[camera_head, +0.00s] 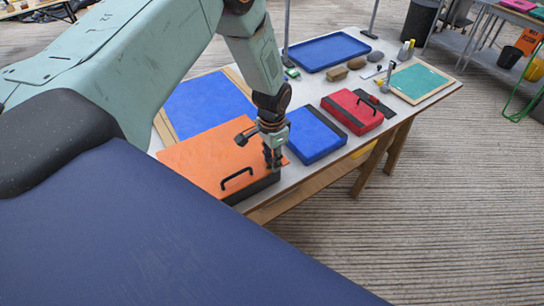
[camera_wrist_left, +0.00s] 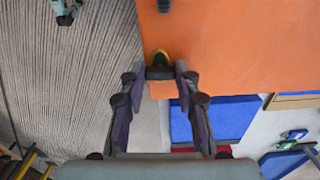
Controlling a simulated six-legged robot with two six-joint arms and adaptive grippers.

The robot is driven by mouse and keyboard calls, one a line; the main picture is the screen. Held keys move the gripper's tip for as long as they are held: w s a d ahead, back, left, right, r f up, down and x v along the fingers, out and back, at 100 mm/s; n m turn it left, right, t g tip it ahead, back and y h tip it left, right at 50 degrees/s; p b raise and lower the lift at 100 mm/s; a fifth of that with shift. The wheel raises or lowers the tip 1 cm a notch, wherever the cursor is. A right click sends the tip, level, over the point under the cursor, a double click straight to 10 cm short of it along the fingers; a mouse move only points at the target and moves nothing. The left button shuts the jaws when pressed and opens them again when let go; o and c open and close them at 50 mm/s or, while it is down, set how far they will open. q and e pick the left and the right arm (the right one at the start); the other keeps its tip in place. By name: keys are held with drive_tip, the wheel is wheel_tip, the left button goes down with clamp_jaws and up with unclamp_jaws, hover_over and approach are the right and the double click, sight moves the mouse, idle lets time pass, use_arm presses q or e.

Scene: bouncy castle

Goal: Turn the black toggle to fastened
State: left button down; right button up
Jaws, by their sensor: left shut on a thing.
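An orange case (camera_head: 205,158) with a dark lower body and a black handle (camera_head: 237,178) lies on the near end of the white table. My left gripper (camera_head: 272,163) points down at the case's right front edge. In the left wrist view the gripper (camera_wrist_left: 160,75) has its fingers on either side of a small black toggle (camera_wrist_left: 158,73) at the edge of the orange surface (camera_wrist_left: 240,40).
A blue case (camera_head: 313,135) and a red case (camera_head: 352,110) lie to the right of the orange one. A blue-faced board (camera_head: 205,103), a blue tray (camera_head: 325,50) and a green board (camera_head: 418,82) are also on the table. The floor (camera_head: 430,190) to the right is clear.

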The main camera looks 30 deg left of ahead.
use_arm(q)
drive_tip(key=shift+n, duration=0.3)
idle(0.4)
drive_tip(key=c, duration=1)
unclamp_jaws()
drive_tip(key=shift+o, duration=0.2)
wheel_tip(320, 180, up, 12)
